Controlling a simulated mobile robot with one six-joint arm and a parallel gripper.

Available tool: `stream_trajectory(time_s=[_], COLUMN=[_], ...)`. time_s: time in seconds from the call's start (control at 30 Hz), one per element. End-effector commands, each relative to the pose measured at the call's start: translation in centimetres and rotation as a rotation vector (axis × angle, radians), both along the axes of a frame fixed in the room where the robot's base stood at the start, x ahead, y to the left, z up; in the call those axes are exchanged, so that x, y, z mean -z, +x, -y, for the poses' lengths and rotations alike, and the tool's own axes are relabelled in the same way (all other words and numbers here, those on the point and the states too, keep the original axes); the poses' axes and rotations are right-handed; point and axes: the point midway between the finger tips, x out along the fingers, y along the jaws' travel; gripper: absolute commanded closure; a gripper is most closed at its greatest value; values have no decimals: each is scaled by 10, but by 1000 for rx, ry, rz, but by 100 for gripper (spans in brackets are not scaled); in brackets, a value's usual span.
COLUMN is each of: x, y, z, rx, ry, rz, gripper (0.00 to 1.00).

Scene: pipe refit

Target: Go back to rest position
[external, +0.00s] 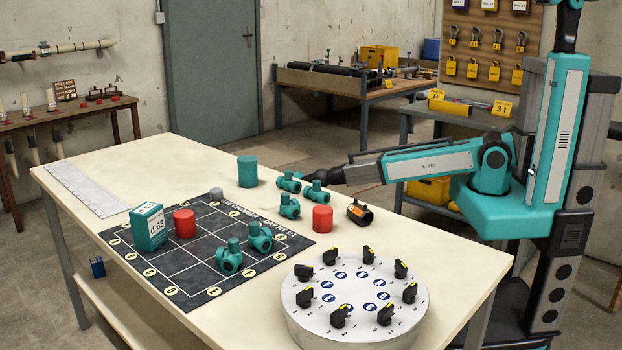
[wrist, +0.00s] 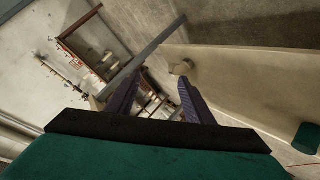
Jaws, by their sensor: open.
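My arm reaches left over the table in the external view, and my gripper (external: 322,176) is at its end, small and dark. A teal cylinder (wrist: 307,138) shows at the right edge of that view.
The cream table (external: 150,165) carries a dark grid mat (external: 200,285) with a teal box (external: 149,228), a red cylinder (external: 184,223) and fittings. A white round dial plate (external: 355,322) with black knobs stands at the front. A red cylinder (external: 322,218) and black-orange part (external: 360,212) lie near my arm.

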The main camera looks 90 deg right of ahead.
Motion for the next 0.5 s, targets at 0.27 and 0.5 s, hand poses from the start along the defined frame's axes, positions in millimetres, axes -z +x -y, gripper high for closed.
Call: stream_trajectory(time_s=[0.27, 0.5], x=[81, 132], y=[-76, -159], z=[-85, -155], rx=[53, 107], ry=[198, 334], rz=[-261, -494], gripper=[52, 52])
